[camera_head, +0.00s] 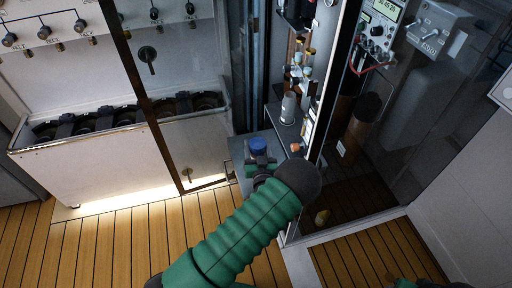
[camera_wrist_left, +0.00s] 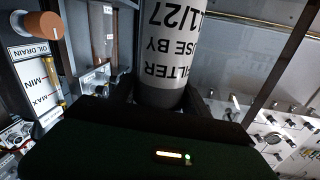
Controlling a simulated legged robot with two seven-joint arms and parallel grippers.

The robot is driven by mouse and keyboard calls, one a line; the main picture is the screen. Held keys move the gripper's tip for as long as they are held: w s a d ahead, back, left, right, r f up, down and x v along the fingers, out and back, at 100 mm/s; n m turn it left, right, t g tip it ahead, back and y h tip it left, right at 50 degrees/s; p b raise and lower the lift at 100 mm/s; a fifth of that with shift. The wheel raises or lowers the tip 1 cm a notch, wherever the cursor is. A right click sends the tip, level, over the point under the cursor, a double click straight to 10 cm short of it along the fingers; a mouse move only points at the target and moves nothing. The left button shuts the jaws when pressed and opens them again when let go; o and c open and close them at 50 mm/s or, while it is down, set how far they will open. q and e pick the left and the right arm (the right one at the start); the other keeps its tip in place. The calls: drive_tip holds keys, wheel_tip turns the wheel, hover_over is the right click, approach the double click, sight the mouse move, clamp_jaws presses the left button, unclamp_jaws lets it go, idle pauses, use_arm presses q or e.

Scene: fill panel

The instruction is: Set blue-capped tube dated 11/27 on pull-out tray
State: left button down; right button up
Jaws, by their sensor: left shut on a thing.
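The blue-capped tube shows its blue cap (camera_head: 258,146) in the head view, and my left gripper (camera_head: 260,165) is around it just below the cap. In the left wrist view the tube (camera_wrist_left: 172,55) is grey with a pale label reading FILTER USE BY 11/27, upside down. It stands between the fingers of my left gripper (camera_wrist_left: 160,98), which is shut on it. The grey pull-out tray (camera_head: 238,149) lies below and around the tube in the head view. Whether the tube's base touches it is hidden.
A grey-white bottle (camera_head: 288,108) stands on a cabinet shelf just behind the tray. A glass door (camera_head: 360,180) is to the right. A white panel with valves (camera_head: 60,40) is at left. An orange-brown knob (camera_wrist_left: 42,25) and oil gauge (camera_wrist_left: 38,85) are near the gripper.

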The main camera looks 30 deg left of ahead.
use_arm(q)
drive_tip(key=shift+r, duration=0.1)
drive_tip(key=shift+f, duration=0.2)
drive_tip(key=c, duration=0.5)
unclamp_jaws()
drive_tip(key=shift+r, duration=0.1)
